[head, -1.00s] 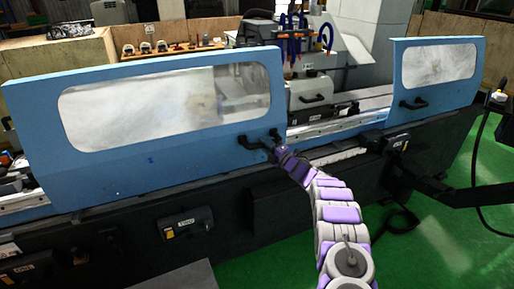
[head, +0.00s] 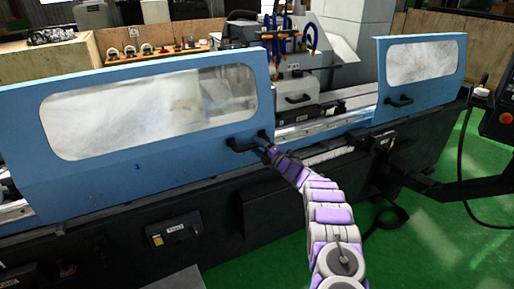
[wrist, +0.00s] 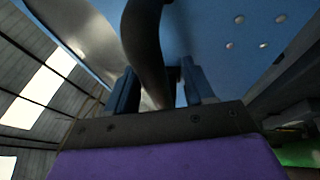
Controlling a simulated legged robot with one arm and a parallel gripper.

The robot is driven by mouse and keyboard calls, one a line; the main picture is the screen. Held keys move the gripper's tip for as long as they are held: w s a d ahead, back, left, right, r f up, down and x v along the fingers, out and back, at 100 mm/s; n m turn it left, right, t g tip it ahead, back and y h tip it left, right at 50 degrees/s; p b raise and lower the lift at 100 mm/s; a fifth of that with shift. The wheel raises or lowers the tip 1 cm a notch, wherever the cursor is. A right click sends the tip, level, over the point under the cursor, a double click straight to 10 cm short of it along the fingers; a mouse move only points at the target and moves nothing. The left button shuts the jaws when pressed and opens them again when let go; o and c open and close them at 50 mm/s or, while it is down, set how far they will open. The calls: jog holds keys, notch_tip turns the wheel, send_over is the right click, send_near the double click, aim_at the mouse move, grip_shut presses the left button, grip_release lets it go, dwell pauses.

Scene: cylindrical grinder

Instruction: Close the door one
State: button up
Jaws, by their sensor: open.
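Two blue sliding doors with clear windows stand on the grinder's front: a left door (head: 110,170) and a right door (head: 425,105). I cannot tell from a label which is door one. A gap between them shows the machine inside. My gripper (head: 268,148) is at the black handle (head: 243,144) near the left door's right edge. In the wrist view, my open gripper (wrist: 160,88) has its blue fingers on either side of the dark curved handle (wrist: 143,35). Contact cannot be told. The right door has its own black handle (head: 400,101).
The dark machine base (head: 120,235) runs below the doors, with a small black box (head: 175,229) on its front. A black arm-like bracket (head: 430,187) juts out at the right. Green floor (head: 300,240) is open in front.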

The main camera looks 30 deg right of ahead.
jog(key=shift+s+a, duration=0.1)
jog(key=shift+a, duration=0.25)
jog(key=shift+s, duration=0.25)
jog(key=d+p+v, duration=0.1)
jog(key=v, duration=1.6)
jog(key=shift+w+f+p, duration=0.2)
jog(key=shift+f+p, duration=0.05)
jog(key=shift+p, duration=0.1)
